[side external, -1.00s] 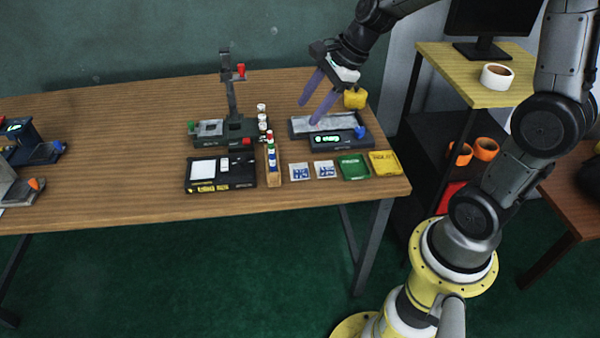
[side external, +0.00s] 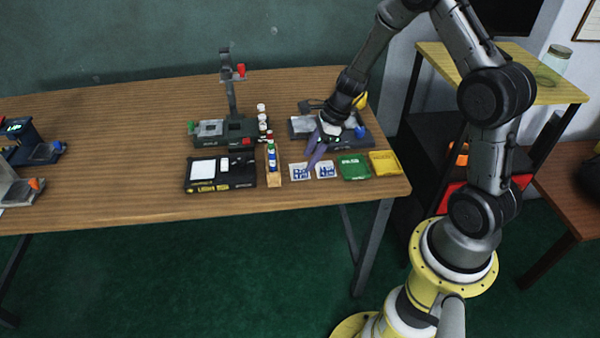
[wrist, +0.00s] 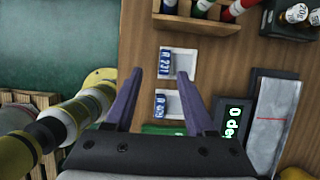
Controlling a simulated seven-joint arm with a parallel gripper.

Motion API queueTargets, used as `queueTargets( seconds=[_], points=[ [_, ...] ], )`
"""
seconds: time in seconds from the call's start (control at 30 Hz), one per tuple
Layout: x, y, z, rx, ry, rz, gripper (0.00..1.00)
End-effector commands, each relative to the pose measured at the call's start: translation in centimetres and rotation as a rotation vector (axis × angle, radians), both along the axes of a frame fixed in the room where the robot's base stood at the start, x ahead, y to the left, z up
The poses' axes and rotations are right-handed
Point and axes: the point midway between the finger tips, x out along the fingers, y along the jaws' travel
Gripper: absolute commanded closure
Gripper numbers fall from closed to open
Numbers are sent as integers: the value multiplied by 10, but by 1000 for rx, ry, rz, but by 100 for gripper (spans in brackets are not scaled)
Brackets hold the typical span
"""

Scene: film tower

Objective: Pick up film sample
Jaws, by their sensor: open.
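Two small white film samples with blue labels lie flat on the table in a row. In the side view one is the left sample (side external: 300,172) and the other the right sample (side external: 326,170). The wrist view shows them as an upper sample (wrist: 185,62) and a lower sample (wrist: 175,101). My gripper (side external: 313,160) is open and empty, its purple fingers pointing down above the samples. In the wrist view my gripper (wrist: 158,74) has its right fingertip over the samples and its left fingertip near the table edge. The height gap cannot be told exactly.
A green tray (side external: 354,167) and a yellow tray (side external: 385,163) lie right of the samples. A wooden bottle rack (side external: 274,178) stands close on the left, beside a black device (side external: 220,172). Behind is a scale (side external: 359,137), partly hidden by my gripper.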

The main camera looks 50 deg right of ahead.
Motion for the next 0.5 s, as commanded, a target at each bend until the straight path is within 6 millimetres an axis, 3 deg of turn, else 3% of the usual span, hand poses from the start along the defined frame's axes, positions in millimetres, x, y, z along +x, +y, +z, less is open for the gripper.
queueTargets(
  seconds=[0.17,0.5],
  points=[
    [4,2,-9,-1,0,1,45],
    [22,13,-47,0,1,0,45]
  ],
)
